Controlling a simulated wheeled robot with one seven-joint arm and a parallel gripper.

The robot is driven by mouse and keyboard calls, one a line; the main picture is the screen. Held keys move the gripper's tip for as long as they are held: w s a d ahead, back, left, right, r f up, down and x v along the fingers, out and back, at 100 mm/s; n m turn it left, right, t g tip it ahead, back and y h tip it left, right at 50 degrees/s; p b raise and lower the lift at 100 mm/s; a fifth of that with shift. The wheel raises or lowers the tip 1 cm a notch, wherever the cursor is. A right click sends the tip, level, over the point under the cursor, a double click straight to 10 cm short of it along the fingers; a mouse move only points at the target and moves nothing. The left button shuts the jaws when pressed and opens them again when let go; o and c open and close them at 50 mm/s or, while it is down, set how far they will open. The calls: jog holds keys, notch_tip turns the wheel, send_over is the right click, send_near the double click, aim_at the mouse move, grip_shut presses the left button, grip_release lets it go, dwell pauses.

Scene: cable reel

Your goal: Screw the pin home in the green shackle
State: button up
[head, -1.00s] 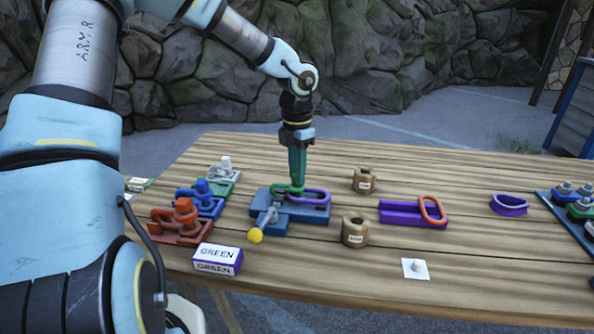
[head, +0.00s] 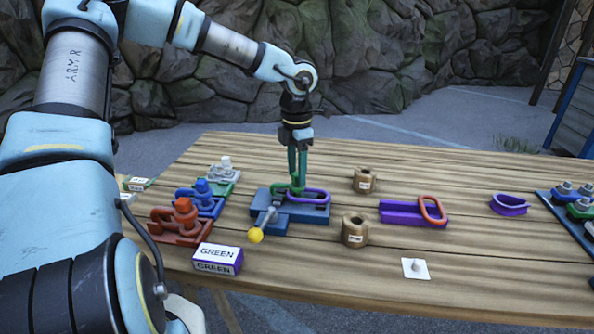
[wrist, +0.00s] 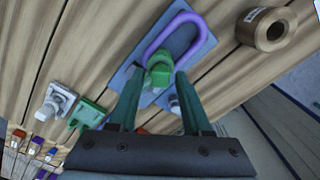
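The green shackle (head: 281,188) sits on a blue fixture (head: 318,213), beside a purple link (head: 315,194). In the wrist view the green pin head (wrist: 159,76) lies between my fingertips, with the purple link (wrist: 203,27) beyond it. My gripper (head: 297,182) points straight down over the shackle. In the wrist view my gripper (wrist: 160,70) is open, with a gap on each side of the pin head. The pin's thread and how deep it sits are hidden.
A yellow-knobbed clamp (head: 256,236) is at the fixture's front. Red (head: 180,226), blue (head: 205,198) and pale green (head: 224,175) holders stand left. A GREEN label box (head: 217,259) is in front. Two brown spools (head: 355,230) (head: 365,180) stand close on the right.

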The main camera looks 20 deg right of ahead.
dwell(0.4)
notch_tip(320, 180, up, 5)
jog(key=p, duration=0.6)
jog(key=shift+f, duration=0.15)
jog(key=shift+f, duration=0.1)
